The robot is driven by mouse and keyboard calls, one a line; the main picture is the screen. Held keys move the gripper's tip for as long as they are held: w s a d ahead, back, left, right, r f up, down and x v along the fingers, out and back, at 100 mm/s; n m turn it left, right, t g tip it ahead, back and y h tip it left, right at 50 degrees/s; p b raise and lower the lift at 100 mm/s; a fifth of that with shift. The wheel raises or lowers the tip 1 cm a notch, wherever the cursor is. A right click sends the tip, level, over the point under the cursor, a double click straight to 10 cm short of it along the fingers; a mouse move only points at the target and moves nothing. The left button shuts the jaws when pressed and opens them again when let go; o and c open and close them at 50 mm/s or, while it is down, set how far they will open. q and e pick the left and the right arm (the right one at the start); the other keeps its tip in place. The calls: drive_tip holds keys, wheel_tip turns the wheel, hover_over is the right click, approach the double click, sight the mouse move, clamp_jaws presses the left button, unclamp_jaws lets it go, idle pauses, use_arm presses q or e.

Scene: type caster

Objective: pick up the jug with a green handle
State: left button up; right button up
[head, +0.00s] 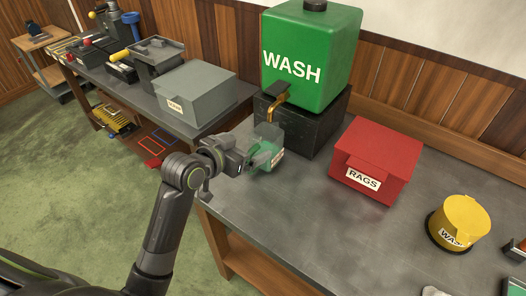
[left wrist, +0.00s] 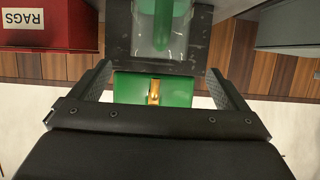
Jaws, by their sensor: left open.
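The jug (head: 269,133) is clear with a green handle and stands on the grey bench in front of the green WASH tank, under its brass tap. My left gripper (head: 258,158) is at the jug's near left side and partly hides it. In the left wrist view, the jug (left wrist: 143,42) with its green handle (left wrist: 163,18) shows at the top, in line with the gap between the fingers. The left gripper (left wrist: 160,78) is open there, with nothing clamped. Whether the fingers touch the jug cannot be told. My right gripper is not in view.
The WASH tank (head: 312,55) stands on a black block (head: 308,120) just behind the jug. A red RAGS box (head: 378,155) is to the right, and a yellow WASH tin (head: 460,218) further right. A grey box (head: 196,92) is on the left bench. The front middle bench is clear.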

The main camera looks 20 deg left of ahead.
sight(258, 142)
use_arm(q)
drive_tip(key=shift+p+x, duration=0.5)
drive_tip(key=shift+x, duration=3.05)
drive_tip(key=shift+s+d+f, duration=0.1)
drive_tip(key=shift+s+f, duration=0.05)
drive_tip(key=c, duration=1.7)
